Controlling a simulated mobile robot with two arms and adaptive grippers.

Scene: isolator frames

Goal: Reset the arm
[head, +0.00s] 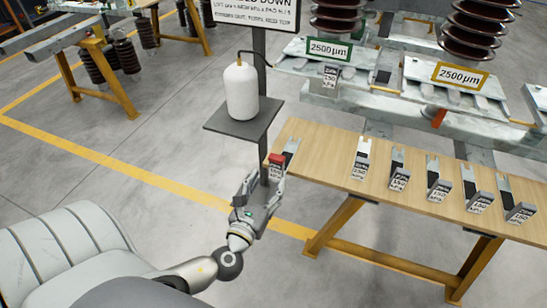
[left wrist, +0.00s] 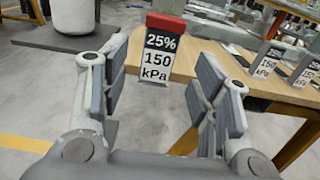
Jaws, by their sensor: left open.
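My left gripper (head: 265,184) is at the left end of the wooden table, open, with nothing held between its fingers. In the left wrist view its two fingers (left wrist: 160,88) stand wide apart. A red-topped piece labelled 25% 150 kPa (left wrist: 160,58) shows between and beyond the fingertips. In the head view this piece (head: 276,167) is at the table's left corner, just past the fingertips. I cannot tell whether a finger touches it. My right gripper is not in view.
Several similar labelled pieces (head: 438,190) stand in a row along the wooden table (head: 330,165). A white bottle (head: 241,92) stands on a dark shelf (head: 228,124) left of the table. Frames with brown insulators (head: 470,30) stand behind. Floor left of the table is clear.

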